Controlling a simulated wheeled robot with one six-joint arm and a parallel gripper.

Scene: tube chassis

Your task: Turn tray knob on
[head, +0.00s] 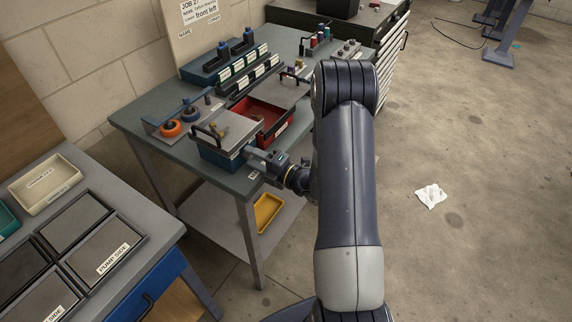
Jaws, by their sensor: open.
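Racks with labelled slots (238,68) and a stand with an orange ring (171,129) and a blue ring are on the workbench. A yellow bin (266,212) sits on its lower shelf. Another table with dark panels (104,250) is at the lower left. Floor at right is mostly clear.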

